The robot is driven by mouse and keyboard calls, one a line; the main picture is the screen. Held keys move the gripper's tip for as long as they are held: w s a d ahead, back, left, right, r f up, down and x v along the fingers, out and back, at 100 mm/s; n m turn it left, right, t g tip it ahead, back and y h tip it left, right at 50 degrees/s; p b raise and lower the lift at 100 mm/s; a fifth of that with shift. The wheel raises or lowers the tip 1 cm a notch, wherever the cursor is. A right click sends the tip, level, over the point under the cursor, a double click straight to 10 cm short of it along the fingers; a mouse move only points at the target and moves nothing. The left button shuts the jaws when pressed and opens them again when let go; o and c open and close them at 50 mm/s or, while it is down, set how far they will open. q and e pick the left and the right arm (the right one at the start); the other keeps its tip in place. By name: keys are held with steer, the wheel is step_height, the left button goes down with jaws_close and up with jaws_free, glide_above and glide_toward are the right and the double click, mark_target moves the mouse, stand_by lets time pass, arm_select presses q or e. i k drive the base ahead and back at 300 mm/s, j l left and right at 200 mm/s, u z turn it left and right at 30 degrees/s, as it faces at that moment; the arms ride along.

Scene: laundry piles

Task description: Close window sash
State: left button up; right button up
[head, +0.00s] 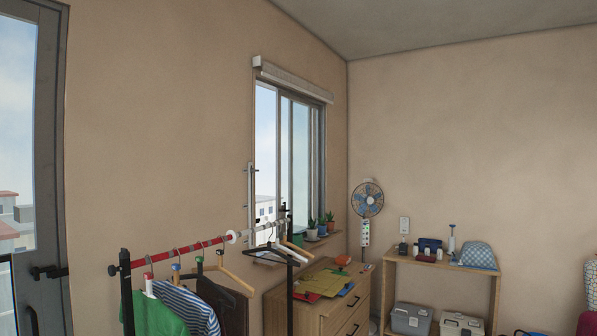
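The window (253,125) is in the left wall, in the middle of the head view. Its sash (291,150) has a dark upright frame, and the sash frames stand toward the right side of the opening. The left part shows bright sky and buildings and looks open, though I cannot tell clear glass from a gap. A handle or latch (251,170) shows at the window's left edge. The lower part of the window is partly hidden by the clothes rack and potted plants. Neither of my grippers is in view.
A clothes rack (190,250) with hangers and garments stands before the window. A wooden dresser (335,318) with folders on top is beneath it. Potted plants (321,227) stand by the sill. A fan (367,199) and a wooden shelf (440,265) are right. A glazed door (52,150) is far left.

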mark_target(280, 214)
steer(key=i+l+z, duration=0.45)
steer(key=i+z, duration=0.15)
steer(key=i, duration=0.2)
steer(key=i+l+z, duration=0.3)
steer(key=i, duration=0.65)
steer(key=i+z, duration=0.25)
steer(key=i, duration=0.75)
steer(key=i+u, duration=0.15)
steer(key=i, duration=0.8)
steer(key=i+l+u, duration=0.15)
steer(key=i, duration=0.8)
